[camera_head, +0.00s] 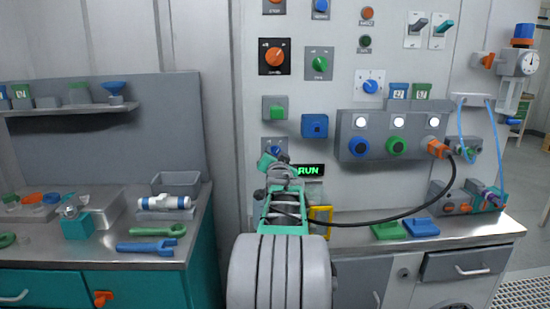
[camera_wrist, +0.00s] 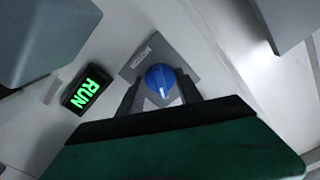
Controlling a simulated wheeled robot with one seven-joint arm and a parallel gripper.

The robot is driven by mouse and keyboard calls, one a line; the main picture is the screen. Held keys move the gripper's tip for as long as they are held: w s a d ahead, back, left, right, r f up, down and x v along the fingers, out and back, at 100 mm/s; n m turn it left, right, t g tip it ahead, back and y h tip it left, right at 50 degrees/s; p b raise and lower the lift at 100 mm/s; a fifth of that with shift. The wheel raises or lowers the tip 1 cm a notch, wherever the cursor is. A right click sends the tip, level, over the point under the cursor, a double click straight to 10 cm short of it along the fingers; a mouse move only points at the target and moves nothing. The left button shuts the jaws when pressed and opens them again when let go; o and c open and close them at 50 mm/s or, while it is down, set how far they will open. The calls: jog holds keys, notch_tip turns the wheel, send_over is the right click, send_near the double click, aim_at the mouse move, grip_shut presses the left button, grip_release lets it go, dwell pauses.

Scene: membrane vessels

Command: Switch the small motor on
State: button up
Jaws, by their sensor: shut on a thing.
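A blue rotary knob (camera_wrist: 160,80) with a white pointer line sits on a small grey plate (camera_wrist: 190,62) on the wall panel.
Above are a blue square button (camera_head: 315,126), a green selector (camera_head: 319,63) and an orange selector (camera_head: 274,56). A grey box (camera_head: 377,136) with plugs is on the right. A black cable (camera_head: 400,216) hangs from it over the bench.

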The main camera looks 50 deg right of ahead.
jog(key=o, duration=1.4)
jog(key=shift+c, duration=0.2)
jog(key=v, duration=0.8)
jog(key=shift+d, duration=0.1)
